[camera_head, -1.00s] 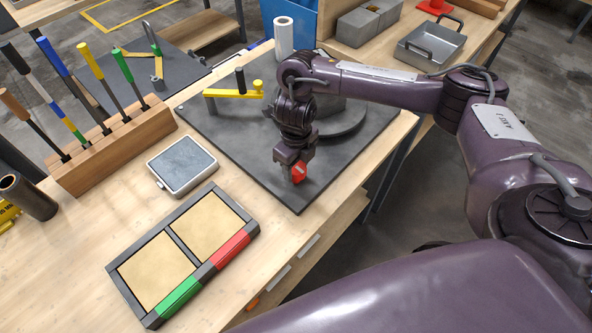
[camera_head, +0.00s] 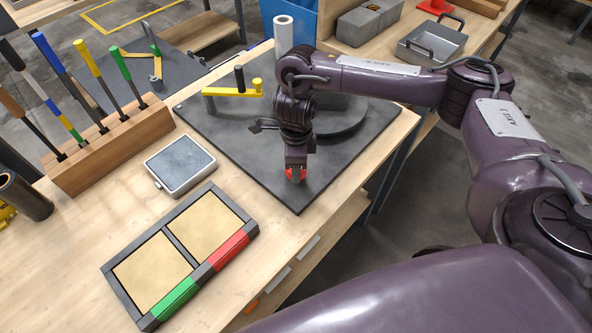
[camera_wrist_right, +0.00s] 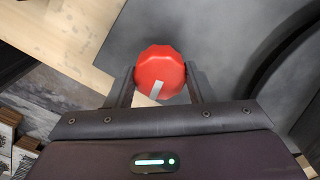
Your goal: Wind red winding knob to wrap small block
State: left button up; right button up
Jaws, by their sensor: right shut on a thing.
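The red winding knob (camera_head: 295,173) sits near the front corner of the dark plate (camera_head: 240,160). In the right wrist view the knob (camera_wrist_right: 159,73) is a faceted red disc with a pale mark pointing toward the lower left of its face. My right gripper (camera_head: 296,170) points down and is shut on the knob, with one finger on each side of it. A round dark turntable (camera_head: 345,122) lies behind my right arm, which hides much of it and whatever stands on it. I cannot make out the small block. My left gripper is not in view.
A yellow crank arm (camera_head: 232,92) with a black handle and a white roll (camera_head: 284,34) stand at the plate's back. A grey-topped box (camera_head: 180,164), a two-pad tray (camera_head: 130,285) and a wooden tool rack (camera_head: 115,145) stand to the left.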

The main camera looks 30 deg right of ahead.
jog(key=shift+f+n+b, duration=0.1)
jog(key=shift+n+b, duration=0.2)
jog(key=shift+n, duration=1.8)
jog(key=o, duration=1.6)
jog(key=shift+o, duration=0.2)
